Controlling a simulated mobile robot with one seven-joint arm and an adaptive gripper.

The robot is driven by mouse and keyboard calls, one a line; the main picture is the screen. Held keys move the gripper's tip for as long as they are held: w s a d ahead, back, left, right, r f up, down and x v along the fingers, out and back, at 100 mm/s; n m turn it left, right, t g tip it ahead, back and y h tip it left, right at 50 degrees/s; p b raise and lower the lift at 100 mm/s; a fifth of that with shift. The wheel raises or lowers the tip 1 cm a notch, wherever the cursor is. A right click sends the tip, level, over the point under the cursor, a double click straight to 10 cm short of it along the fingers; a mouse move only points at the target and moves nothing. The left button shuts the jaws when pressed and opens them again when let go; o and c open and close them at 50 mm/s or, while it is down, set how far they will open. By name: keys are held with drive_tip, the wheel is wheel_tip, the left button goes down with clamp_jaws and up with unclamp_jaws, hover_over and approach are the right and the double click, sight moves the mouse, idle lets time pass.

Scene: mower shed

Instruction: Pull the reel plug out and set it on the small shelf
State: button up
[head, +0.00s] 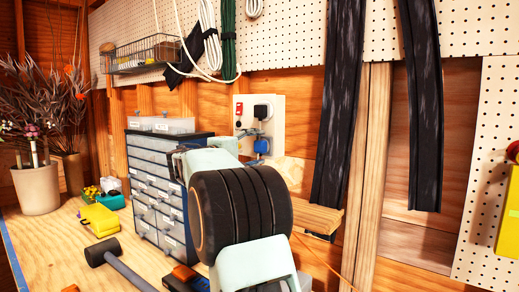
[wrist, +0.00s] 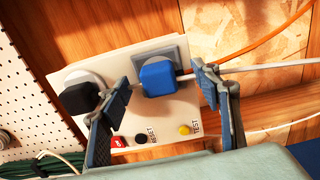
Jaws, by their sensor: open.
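A pale socket panel (head: 279,112) is fixed to the wooden wall; it fills the middle of the wrist view (wrist: 125,60). A black plug (wrist: 80,97) sits in the other socket. Both also show in the head view, the black one (head: 262,110) above the blue one (head: 262,147). My gripper (wrist: 161,76) is open, its fingers on either side of the blue plug with visible gaps. A small wooden shelf (head: 312,217) is right of my arm, partly hidden by it.
An orange cord (wrist: 265,38) crosses the wrist view at upper right. A drawer cabinet (head: 150,165) stands left of my arm on the bench (head: 60,245). A hammer (head: 120,262) and a yellow case (head: 100,219) lie there. Dark strips (head: 345,100) hang above the shelf.

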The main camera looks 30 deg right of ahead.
idle(0.4)
drive_tip(key=c, duration=0.8)
drive_tip(key=shift+r, duration=0.3)
clamp_jaws()
drive_tip(key=shift+s+a+f+b, duration=0.2)
drive_tip(key=shift+a+f+b, duration=0.05)
drive_tip(key=shift+a+b, duration=0.45)
drive_tip(key=shift+b+v, duration=1.05)
drive_tip(key=shift+v, duration=1.25)
